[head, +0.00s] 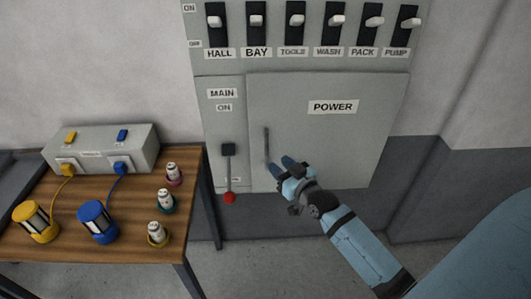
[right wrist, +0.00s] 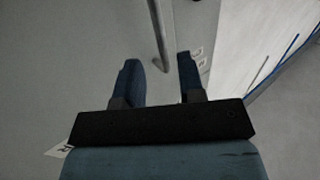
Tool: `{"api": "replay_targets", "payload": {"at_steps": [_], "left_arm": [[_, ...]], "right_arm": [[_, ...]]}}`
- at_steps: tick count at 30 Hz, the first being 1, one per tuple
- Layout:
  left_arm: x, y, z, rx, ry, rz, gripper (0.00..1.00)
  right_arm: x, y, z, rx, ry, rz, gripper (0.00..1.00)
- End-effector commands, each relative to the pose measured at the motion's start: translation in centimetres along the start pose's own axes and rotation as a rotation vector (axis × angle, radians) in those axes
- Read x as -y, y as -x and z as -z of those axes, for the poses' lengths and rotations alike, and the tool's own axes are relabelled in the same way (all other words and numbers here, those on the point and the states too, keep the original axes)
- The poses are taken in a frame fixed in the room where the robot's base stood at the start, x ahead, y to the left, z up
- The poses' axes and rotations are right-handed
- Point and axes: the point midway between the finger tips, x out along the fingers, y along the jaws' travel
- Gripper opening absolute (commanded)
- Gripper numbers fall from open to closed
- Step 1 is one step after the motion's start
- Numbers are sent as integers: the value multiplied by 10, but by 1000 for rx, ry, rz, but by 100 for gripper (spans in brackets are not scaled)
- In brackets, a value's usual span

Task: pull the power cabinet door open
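The power cabinet door (head: 330,145) is a flat grey panel with a POWER label, and it looks shut. Its handle (head: 266,145) is a thin upright grey bar near the door's left edge. My right gripper (head: 282,166) is at the lower end of the handle in the head view. In the right wrist view its two blue fingers (right wrist: 160,75) are apart and the handle (right wrist: 158,35) runs down toward the gap between them. Contact with the handle cannot be made out. My left gripper is in neither view.
A main lever (head: 229,175) with a red knob hangs left of the door. Several labelled switches (head: 296,25) line the panel above. A wooden table (head: 120,245) at the left bears a grey box (head: 100,148), yellow and blue lamp-like coils and small bottles. Floor right of the table is clear.

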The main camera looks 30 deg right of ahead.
Motion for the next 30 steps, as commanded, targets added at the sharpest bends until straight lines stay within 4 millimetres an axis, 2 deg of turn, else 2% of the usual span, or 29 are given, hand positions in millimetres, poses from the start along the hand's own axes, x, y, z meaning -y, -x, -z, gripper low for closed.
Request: {"api": "replay_targets", "payload": {"at_steps": [3, 9, 15, 23, 27, 28, 30], "left_arm": [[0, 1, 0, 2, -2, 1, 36], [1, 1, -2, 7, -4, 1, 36], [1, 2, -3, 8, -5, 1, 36], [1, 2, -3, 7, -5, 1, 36], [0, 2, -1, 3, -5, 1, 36], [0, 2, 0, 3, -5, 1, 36], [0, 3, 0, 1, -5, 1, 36]], "right_arm": [[0, -26, 1, -2, -2, 0, 36], [0, -55, 0, -1, -2, 0, 36], [0, -66, 0, 1, -1, 1, 36], [0, -67, 0, 1, -1, 1, 36], [0, -66, 0, 1, -1, 1, 4], [0, -66, 0, 1, -1, 1, 0], [0, -66, 0, 1, -1, 1, 0]]}}
